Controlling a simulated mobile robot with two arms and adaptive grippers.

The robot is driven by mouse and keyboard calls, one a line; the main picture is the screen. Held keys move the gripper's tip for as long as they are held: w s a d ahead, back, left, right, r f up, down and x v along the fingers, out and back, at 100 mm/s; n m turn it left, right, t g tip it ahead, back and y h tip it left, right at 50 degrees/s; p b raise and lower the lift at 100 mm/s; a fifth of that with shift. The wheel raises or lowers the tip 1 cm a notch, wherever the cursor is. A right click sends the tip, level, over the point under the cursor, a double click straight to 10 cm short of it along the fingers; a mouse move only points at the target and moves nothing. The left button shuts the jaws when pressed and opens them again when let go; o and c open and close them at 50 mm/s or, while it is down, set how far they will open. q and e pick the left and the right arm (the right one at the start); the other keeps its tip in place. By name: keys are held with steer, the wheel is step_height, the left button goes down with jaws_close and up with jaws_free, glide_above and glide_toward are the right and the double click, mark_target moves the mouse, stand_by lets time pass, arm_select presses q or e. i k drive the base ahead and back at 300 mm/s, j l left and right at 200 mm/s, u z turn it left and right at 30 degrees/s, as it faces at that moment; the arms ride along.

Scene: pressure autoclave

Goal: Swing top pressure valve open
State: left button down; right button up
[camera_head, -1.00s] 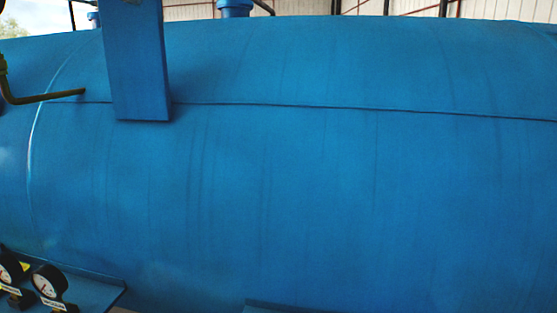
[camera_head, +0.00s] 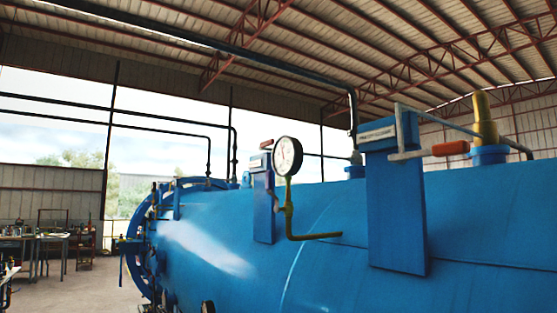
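The blue autoclave (camera_head: 350,218) fills the lower right. On its near side a tall blue bracket (camera_head: 396,210) rises above the shell. At its top are a labelled blue block (camera_head: 376,136) and a grey lever (camera_head: 408,128) with an orange-red handle (camera_head: 451,148) pointing right. A brass valve fitting (camera_head: 484,120) stands upright on a blue flange behind the handle. A similar, smaller bracket (camera_head: 263,200) with a small red handle (camera_head: 267,144) is farther off, partly behind the gauge. The label is too small to read with certainty. Neither gripper shows.
A round pressure gauge (camera_head: 287,156) on a bent brass pipe (camera_head: 290,222) stands out from the shell, left of the near bracket. Dark pipes (camera_head: 205,38) run overhead. A work table (camera_head: 52,238) stands far left, with open floor (camera_head: 95,284) before the autoclave.

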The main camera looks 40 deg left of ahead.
mark_target(270, 142)
steer(key=u, duration=1.5)
steer(key=i+j, duration=0.1)
steer(key=j, duration=0.25)
steer(key=i+j, duration=0.1)
steer(key=j, duration=0.25)
steer(key=i+j+z, duration=0.1)
steer(key=j, duration=0.3)
steer(key=i+j+z, duration=0.1)
steer(key=j, duration=0.25)
steer(key=i+j, duration=0.3)
steer(key=i+j+z, duration=0.15)
steer(key=j, duration=0.25)
steer(key=i+j+z, duration=0.1)
steer(key=j, duration=0.3)
steer(key=i+j+z, duration=0.1)
steer(key=i+j, duration=0.15)
steer(key=j, duration=0.15)
steer(key=i+j, duration=0.15)
steer(key=j, duration=0.25)
steer(key=i+j+z, duration=0.15)
steer(key=j, duration=0.25)
